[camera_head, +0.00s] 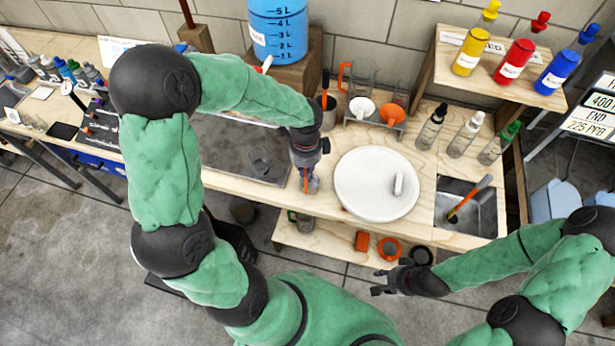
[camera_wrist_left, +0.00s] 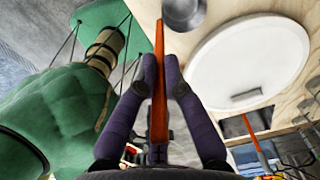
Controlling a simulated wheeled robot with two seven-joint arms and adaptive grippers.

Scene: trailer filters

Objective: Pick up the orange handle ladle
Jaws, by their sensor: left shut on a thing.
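My left gripper (camera_head: 306,163) is shut on a slim orange handle (camera_head: 305,181) above the bench's front edge, left of the white round plate. In the left wrist view the orange handle (camera_wrist_left: 159,85) runs between the two closed fingers (camera_wrist_left: 162,72). My right gripper (camera_head: 380,281) is open and empty, in front of the bench at the lower right.
Another orange-handled tool (camera_head: 470,199) leans in the sink (camera_head: 455,222). Dropper bottles (camera_head: 466,135) stand behind. A rack (camera_head: 374,123) holds white and orange funnels. A blue tank (camera_head: 277,30) stands at the back.

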